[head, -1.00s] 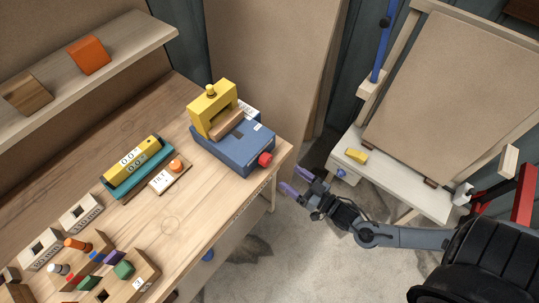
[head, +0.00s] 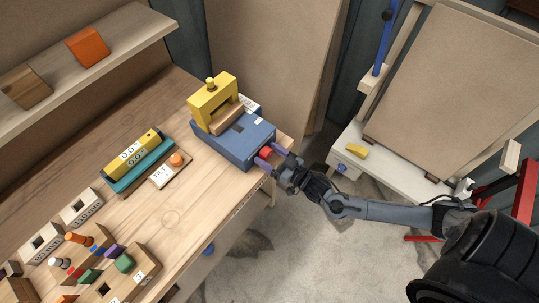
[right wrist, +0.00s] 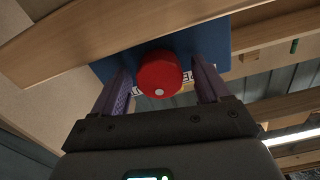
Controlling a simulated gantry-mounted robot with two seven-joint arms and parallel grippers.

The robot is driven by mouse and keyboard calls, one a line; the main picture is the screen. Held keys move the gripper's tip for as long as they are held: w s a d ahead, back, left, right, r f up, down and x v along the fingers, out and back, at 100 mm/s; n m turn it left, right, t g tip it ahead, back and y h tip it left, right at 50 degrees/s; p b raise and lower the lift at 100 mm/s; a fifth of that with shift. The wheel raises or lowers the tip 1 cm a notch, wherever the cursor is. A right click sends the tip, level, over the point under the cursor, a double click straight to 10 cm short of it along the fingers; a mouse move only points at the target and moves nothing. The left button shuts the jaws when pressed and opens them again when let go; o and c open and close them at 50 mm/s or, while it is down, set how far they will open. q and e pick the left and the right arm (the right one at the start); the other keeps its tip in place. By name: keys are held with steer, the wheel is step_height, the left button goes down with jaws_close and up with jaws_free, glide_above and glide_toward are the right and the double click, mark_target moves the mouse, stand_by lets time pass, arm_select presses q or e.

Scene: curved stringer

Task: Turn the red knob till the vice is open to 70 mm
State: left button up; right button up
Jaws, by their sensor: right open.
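The blue vice (head: 222,138) with a yellow bridge (head: 213,101) and a wooden block (head: 227,118) stands on the workbench near its right end. Its red knob (head: 266,153) sticks out of the side facing my right gripper (head: 273,157). In the right wrist view the red knob (right wrist: 159,73) lies between the two purple fingers of the open right gripper (right wrist: 162,85), with a gap visible on each side. The vice's blue body (right wrist: 208,42) is behind the knob. The vice's opening cannot be read here. My left gripper is not in view.
A white side table (head: 385,170) with a yellow piece (head: 357,151) stands to the right.

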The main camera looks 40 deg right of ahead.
steer(key=shift+c, duration=0.9)
steer(key=c, duration=0.9)
steer(key=shift+o, duration=0.2)
